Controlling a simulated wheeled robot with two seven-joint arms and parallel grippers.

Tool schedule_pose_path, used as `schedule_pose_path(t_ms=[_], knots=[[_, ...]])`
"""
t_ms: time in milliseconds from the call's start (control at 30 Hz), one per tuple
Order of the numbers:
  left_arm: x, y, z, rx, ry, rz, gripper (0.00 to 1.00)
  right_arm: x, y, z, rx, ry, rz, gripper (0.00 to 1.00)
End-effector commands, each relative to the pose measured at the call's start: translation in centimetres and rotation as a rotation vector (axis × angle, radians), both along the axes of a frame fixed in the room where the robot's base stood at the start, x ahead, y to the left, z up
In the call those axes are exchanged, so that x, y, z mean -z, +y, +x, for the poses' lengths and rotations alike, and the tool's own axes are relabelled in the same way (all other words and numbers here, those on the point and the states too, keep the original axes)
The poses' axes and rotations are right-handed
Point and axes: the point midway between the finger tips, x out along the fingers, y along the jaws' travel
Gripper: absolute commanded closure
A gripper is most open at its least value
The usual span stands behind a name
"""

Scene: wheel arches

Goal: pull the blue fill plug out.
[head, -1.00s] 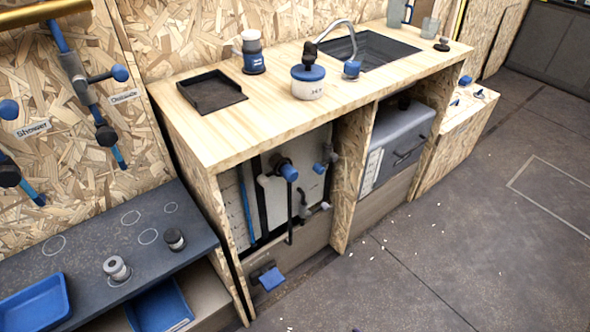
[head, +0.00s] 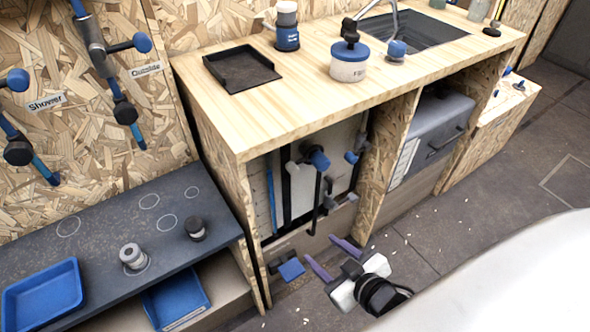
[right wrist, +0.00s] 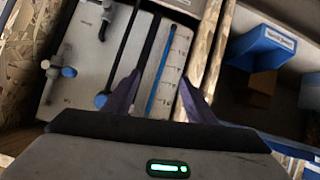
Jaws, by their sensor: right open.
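Inside the open left bay under the counter, a blue cap (head: 319,160) sits on a dark fitting at the front of the pale tank panel (head: 345,135). I take it as the fill plug, though a smaller blue cap (head: 351,157) sits to its right. Both blue ends show in the right wrist view, one low near the left finger (right wrist: 101,101) and one further left (right wrist: 69,71). My right gripper (head: 319,247) is open and empty, low in front of the bay and apart from both caps. In the wrist view its fingers (right wrist: 159,78) point at the panel. My left gripper is out of view.
A blue flat piece (head: 291,269) sticks out low at the bay's foot. Wooden uprights (head: 388,160) bound the bay, with a grey box (head: 432,130) to the right. A dark bench (head: 100,235) with a blue tray (head: 42,297) stands left. My white arm covers the lower right.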

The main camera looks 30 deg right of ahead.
Motion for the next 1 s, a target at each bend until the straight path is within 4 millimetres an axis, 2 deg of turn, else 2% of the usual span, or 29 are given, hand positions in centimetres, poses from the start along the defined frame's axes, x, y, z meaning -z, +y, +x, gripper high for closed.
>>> schedule_pose_path(t_ms=[33, 100, 200, 267, 467, 800, 1000], knots=[[2.7, -0.1, 0.2, -0.001, -0.005, -0.005, 1.00, 0.4, -3.6, 2.7, 0.006, -0.124, -0.089, 0.49], [3.7, -0.2, 0.6, 0.000, -0.016, -0.013, 1.00, -1.8, -7.0, 5.3, -0.013, -0.274, -0.196, 0.49], [4.3, -0.4, 1.2, 0.003, -0.036, -0.022, 1.00, -4.3, -9.8, 7.5, -0.070, -0.427, -0.320, 0.49], [4.4, -0.5, 1.3, 0.004, -0.043, -0.025, 1.00, -5.5, -10.6, 8.2, -0.106, -0.484, -0.373, 0.49], [4.4, -0.6, 1.1, 0.007, -0.040, -0.029, 1.00, -7.1, -11.2, 10.0, -0.163, -0.546, -0.435, 0.49], [4.4, -0.7, 0.9, 0.006, -0.042, -0.034, 1.00, -7.2, -10.7, 16.0, -0.161, -0.544, -0.433, 0.49], [4.6, -0.7, 0.8, 0.004, -0.040, -0.037, 1.00, -7.1, -10.5, 18.5, -0.160, -0.542, -0.432, 0.49]])
